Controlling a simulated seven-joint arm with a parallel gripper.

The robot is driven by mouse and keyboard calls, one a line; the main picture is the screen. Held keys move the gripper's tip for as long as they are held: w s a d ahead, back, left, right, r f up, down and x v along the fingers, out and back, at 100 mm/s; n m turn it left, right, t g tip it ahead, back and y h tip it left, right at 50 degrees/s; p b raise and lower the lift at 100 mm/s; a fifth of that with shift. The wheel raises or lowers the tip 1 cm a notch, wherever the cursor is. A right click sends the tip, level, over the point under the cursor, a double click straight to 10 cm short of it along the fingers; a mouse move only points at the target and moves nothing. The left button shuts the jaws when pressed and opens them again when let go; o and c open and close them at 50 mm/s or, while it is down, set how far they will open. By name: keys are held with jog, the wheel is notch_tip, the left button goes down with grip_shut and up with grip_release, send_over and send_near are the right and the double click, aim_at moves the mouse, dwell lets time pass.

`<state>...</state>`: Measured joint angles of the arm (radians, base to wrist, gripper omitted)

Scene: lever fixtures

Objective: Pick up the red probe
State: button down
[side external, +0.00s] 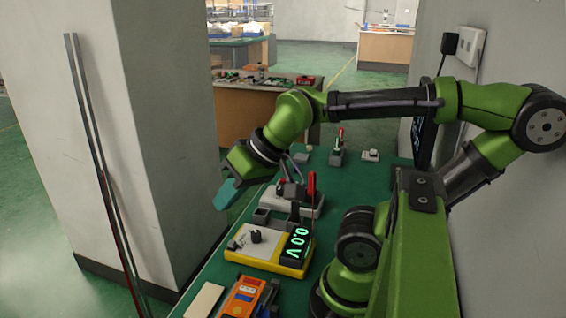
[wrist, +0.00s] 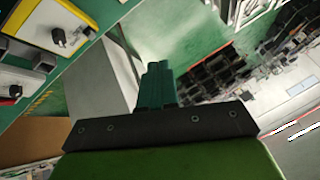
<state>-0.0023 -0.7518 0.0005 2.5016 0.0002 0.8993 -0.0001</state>
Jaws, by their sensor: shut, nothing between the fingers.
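The red probe (side external: 311,187) stands upright in the side external view, just behind the yellow multimeter (side external: 262,250), whose display reads 0.0 V. I cannot make out the probe in the wrist view. My gripper (side external: 228,195) is left of the probe, off the left edge of the green table, with its teal fingers pointing down and left. In the wrist view my gripper (wrist: 157,85) is shut and empty, with floor and far furniture beyond its fingers.
A grey-white lever fixture (side external: 290,198) sits behind the multimeter. A smaller fixture with a red handle (side external: 340,133) stands farther back. An orange device (side external: 246,297) lies at the front. A pillar (side external: 150,120) rises left of my gripper.

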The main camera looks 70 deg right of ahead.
jog(key=c, duration=0.9)
grip_release()
